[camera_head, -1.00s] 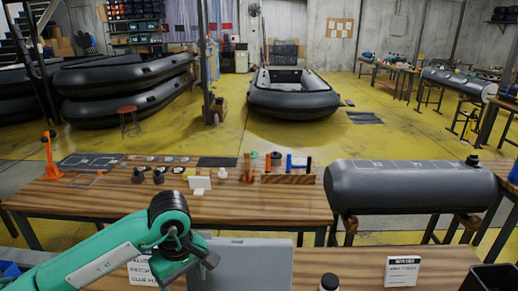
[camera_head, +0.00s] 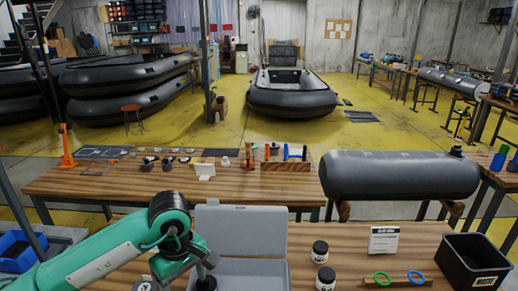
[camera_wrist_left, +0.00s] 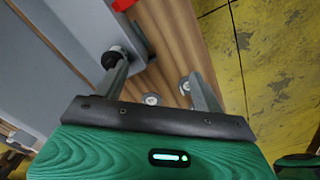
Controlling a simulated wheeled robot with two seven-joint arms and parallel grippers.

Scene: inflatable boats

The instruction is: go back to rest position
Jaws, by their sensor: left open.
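My left arm comes in from the left in the head view, bent over the near table, with its gripper (camera_head: 204,282) low at the bottom edge and partly cut off. In the left wrist view my left gripper (camera_wrist_left: 152,76) has its two fingers apart with nothing between them, above the wooden table edge. One finger is close to the grey case (camera_wrist_left: 60,75); whether they touch I cannot tell. The grey case stands open in the head view, its raised lid (camera_head: 240,230) beside my gripper. My right gripper is not in view.
The near table (camera_head: 345,240) holds two dark jars (camera_head: 320,251), a white card (camera_head: 384,240), green and blue rings on a wooden strip, and a black bin (camera_head: 472,262). Behind it are a tool bench (camera_head: 120,185) and a grey tube (camera_head: 400,174). Yellow floor lies beyond.

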